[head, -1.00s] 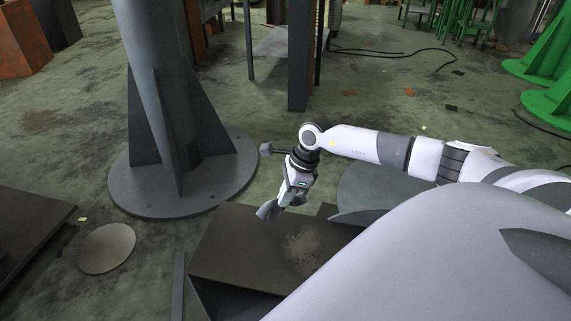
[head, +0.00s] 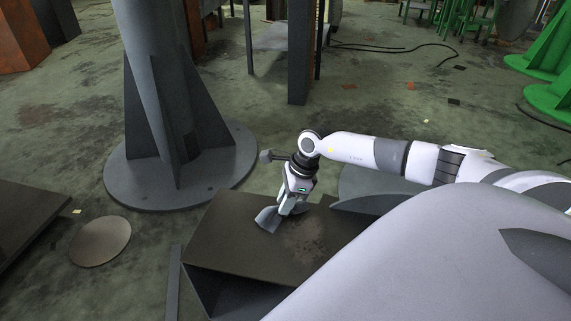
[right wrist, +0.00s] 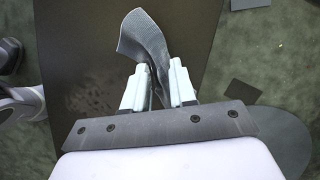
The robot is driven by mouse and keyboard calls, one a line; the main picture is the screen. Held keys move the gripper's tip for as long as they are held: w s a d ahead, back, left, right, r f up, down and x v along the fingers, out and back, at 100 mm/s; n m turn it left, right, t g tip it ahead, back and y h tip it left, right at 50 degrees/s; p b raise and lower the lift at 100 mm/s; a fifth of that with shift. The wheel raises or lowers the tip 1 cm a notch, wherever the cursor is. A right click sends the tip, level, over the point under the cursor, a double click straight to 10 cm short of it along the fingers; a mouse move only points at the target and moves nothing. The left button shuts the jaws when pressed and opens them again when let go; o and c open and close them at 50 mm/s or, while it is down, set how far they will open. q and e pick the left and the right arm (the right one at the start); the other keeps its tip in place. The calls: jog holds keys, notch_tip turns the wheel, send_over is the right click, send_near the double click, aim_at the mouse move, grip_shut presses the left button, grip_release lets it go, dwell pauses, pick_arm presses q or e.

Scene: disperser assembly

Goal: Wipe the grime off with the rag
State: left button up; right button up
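The rag (head: 268,219) is a grey, folded cloth hanging from my right gripper (head: 285,208) over the brown plate (head: 225,245). In the right wrist view the rag (right wrist: 146,42) sticks out between the two fingers of the right gripper (right wrist: 158,82), which are closed on it. The grime (head: 306,240) is a pale brown, speckled patch on the plate, just right of the rag in the head view. It shows faintly as dark smudges (right wrist: 92,92) left of the fingers in the right wrist view. I cannot tell whether the rag touches the plate. My left gripper is not in view.
A grey column (head: 165,90) with a wide round base stands at the left behind the plate. A round disc (head: 100,241) and a dark flat plate (head: 25,222) lie on the floor at left. Green stands (head: 550,65) are at the far right.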

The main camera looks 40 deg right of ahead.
jog(key=o, duration=1)
jog(key=shift+c, duration=0.2)
jog(key=shift+f, duration=0.2)
jog(key=shift+f+b, duration=0.75)
jog(key=shift+f, duration=0.1)
grip_shut()
